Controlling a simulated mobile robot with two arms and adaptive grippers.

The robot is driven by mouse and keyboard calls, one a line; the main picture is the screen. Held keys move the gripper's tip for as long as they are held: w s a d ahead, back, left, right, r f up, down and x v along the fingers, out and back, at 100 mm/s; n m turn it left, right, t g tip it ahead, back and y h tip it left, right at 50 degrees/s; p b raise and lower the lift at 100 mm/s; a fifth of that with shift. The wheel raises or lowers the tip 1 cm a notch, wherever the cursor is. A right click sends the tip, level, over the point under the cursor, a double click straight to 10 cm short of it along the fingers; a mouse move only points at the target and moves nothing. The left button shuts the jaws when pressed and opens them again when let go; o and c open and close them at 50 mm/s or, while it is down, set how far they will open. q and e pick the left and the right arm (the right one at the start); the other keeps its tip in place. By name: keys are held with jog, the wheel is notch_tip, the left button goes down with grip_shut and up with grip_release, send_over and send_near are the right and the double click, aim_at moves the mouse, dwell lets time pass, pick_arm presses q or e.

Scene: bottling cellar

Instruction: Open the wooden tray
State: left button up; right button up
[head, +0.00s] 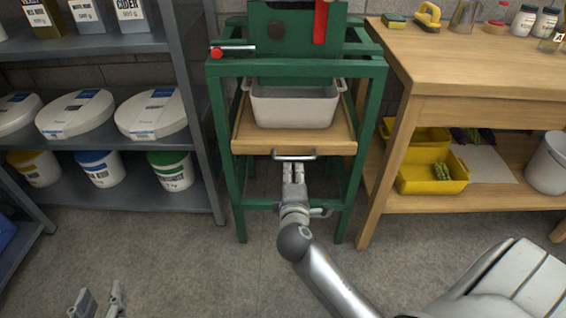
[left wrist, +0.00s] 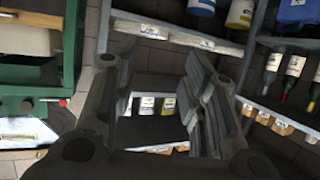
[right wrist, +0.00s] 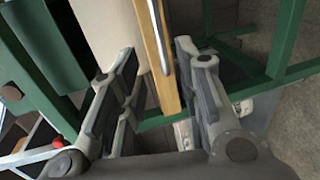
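The wooden tray (head: 250,143) sits in the green stand, below its upper frame, with a light grey bin (head: 295,108) on it. A metal bar handle (head: 295,155) is on the tray's front edge. My right gripper (head: 292,168) is just below and in front of the handle. In the right wrist view its fingers (right wrist: 155,95) are apart, with the tray's wooden front edge (right wrist: 167,75) showing beyond and between them; contact with the handle cannot be told. My left gripper (head: 97,300) is low at the left, open and empty; its spread fingers also show in the left wrist view (left wrist: 160,100).
A grey shelf (head: 110,47) with white tubs and buckets stands left of the stand. A wooden workbench (head: 480,70) with yellow bins (head: 430,182) below stands close on the right. A red-knobbed lever (head: 217,52) sticks out at the stand's upper left. The floor in front is clear.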

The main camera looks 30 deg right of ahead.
aim_at(293, 159)
pick_arm(q)
notch_tip(293, 159, up, 11)
jog(key=w+d+t+h+b, duration=0.1)
jog(key=d+t+h+b, duration=0.1)
jog(key=t, duration=0.4)
jog(key=shift+w+t, duration=0.25)
jog(key=shift+t, duration=0.15)
pick_arm(e)
jog(key=shift+x, duration=4.9)
grip_shut()
